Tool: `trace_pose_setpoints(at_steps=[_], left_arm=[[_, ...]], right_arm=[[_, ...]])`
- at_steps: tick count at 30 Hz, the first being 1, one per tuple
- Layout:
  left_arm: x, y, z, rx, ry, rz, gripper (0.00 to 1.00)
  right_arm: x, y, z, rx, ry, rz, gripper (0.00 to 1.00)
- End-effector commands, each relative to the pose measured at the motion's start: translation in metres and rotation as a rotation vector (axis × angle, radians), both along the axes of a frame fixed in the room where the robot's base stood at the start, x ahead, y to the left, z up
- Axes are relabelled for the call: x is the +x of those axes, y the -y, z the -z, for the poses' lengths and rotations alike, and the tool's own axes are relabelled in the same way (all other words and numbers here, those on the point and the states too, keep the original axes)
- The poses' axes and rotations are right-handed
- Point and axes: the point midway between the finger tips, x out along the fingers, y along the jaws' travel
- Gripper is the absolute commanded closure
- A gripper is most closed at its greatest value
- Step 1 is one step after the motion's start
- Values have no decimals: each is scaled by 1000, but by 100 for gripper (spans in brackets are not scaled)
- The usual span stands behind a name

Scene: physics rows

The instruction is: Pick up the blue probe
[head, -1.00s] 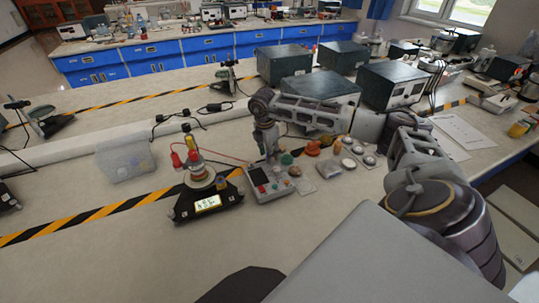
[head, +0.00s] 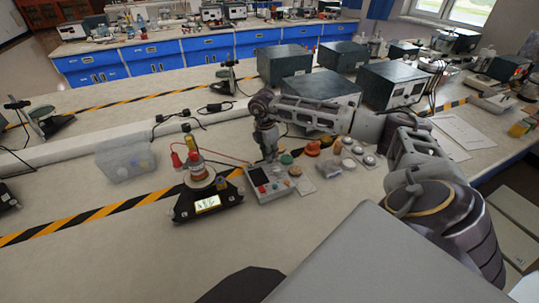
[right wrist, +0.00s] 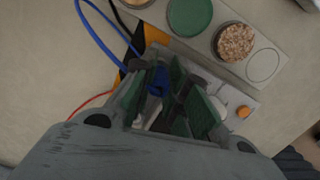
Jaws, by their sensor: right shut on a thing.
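My right gripper (head: 267,153) points down over the bench, at the back of a grey box meter (head: 270,183). In the right wrist view, its green-padded fingers (right wrist: 165,95) are shut on the blue probe (right wrist: 157,81). Only a short blue piece of the probe shows between the pads; the rest is hidden by the fingers. A blue lead (right wrist: 92,35) curves away at the upper left of that view. In the head view the blue probe is hidden behind the gripper. My left gripper is not in view.
A clear bin (head: 125,158) is farther left. Several coloured discs (head: 312,148) lie to the right of the gripper. The front left bench is clear.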

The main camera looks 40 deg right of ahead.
Motion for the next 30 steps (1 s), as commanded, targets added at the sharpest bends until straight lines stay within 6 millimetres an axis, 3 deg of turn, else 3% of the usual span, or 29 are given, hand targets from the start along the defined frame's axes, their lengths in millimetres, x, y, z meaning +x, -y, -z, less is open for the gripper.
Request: trace_pose_setpoints(at_steps=[11, 30], left_arm=[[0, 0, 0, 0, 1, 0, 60], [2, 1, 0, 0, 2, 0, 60]], right_arm=[[1, 0, -9, 1, 2, 0, 100], [1, 0, -91, 1, 2, 0, 100]])
